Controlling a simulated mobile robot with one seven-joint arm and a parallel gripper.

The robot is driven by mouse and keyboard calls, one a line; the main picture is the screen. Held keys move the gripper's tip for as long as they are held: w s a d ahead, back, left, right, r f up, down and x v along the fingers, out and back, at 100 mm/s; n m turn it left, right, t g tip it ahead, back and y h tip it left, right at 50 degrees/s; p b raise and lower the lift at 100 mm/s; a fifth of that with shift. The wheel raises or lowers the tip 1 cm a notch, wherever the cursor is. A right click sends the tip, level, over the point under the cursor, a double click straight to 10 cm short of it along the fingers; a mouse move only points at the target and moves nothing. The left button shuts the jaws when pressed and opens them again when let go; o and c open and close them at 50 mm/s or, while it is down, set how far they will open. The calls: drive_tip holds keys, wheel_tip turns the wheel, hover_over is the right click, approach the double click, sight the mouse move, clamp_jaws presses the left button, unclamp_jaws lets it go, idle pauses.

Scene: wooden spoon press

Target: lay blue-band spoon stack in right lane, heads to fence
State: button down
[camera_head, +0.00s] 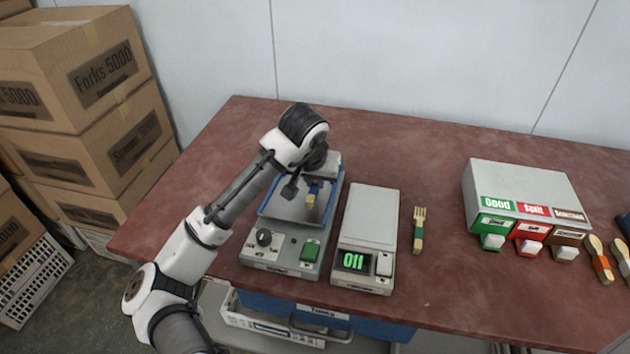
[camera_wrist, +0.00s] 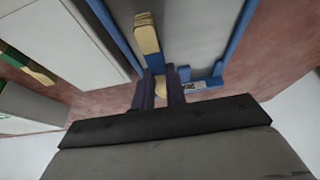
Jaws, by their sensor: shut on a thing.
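The blue-band spoon stack (camera_head: 311,202) is pale wood with a blue band. My gripper (camera_head: 314,182) is shut on it over the grey bed of the press (camera_head: 283,250). In the wrist view, the fingers (camera_wrist: 160,92) close around the stack (camera_wrist: 147,33) just beside its blue band, and a pale rounded end shows between them. The stack runs roughly along the blue side rail (camera_wrist: 112,30), near the rail on the scale's side. A blue edge (camera_wrist: 205,83) with a gap crosses near the fingers. I cannot tell whether the stack touches the bed.
A scale (camera_head: 372,215) reading green digits stands close right of the press. A green-banded fork (camera_head: 418,230) lies beyond it. A grey box (camera_head: 525,190) with green, red and brown labelled fronts stands further right, near banded spoons (camera_head: 600,262). Cardboard boxes (camera_head: 75,75) are stacked left.

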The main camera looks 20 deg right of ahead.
drive_tip(key=shift+f, duration=0.45)
drive_tip(key=shift+f, duration=0.1)
drive_tip(key=shift+f, duration=0.3)
drive_tip(key=c, duration=1.4)
unclamp_jaws()
drive_tip(key=shift+r, duration=0.1)
drive_tip(key=shift+r, duration=0.1)
drive_tip(key=shift+r, duration=0.35)
drive_tip(key=b+v, duration=0.1)
drive_tip(key=v, duration=1)
drive_tip(key=shift+s+a+r, duration=0.2)
drive_tip(key=shift+r, duration=0.15)
